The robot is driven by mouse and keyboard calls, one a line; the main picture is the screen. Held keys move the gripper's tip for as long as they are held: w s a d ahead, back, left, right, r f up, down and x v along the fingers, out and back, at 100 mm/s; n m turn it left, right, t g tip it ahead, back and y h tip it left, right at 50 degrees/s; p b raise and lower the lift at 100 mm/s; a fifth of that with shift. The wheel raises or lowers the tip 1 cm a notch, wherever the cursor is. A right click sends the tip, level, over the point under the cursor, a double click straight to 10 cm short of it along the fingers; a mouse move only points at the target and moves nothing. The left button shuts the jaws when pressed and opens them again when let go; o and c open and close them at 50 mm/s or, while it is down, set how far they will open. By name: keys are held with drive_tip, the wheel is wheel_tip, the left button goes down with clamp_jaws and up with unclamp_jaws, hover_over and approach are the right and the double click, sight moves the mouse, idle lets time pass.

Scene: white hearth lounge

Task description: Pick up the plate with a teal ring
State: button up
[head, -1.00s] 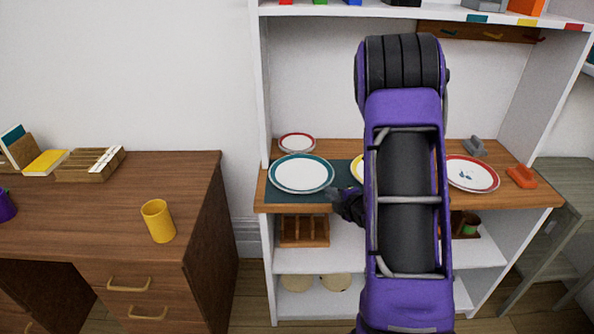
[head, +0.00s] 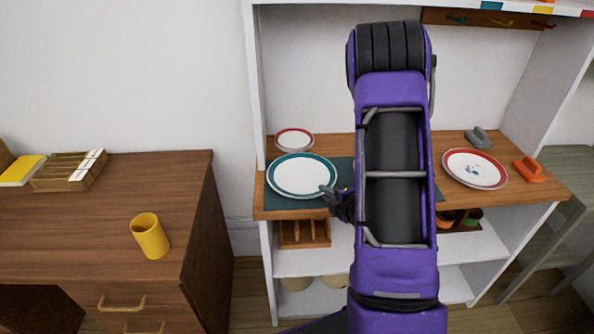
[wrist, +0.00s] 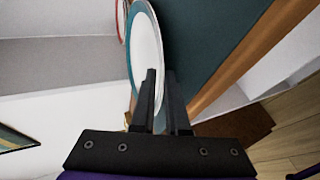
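The plate with a teal ring (head: 301,175) lies on a dark teal mat (head: 277,202) at the left of the wooden shelf top. I cannot tell whether either finger touches the rim. My arm hides the middle of the shelf.
A red-rimmed plate (head: 294,139) lies behind the teal one, and another (head: 474,168) lies right of my arm. A wooden desk (head: 95,225) with a yellow cup (head: 150,236) stands left.

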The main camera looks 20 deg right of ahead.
drive_tip(key=shift+w, duration=0.1)
clamp_jaws()
idle(1.6)
drive_tip(key=shift+r, duration=0.15)
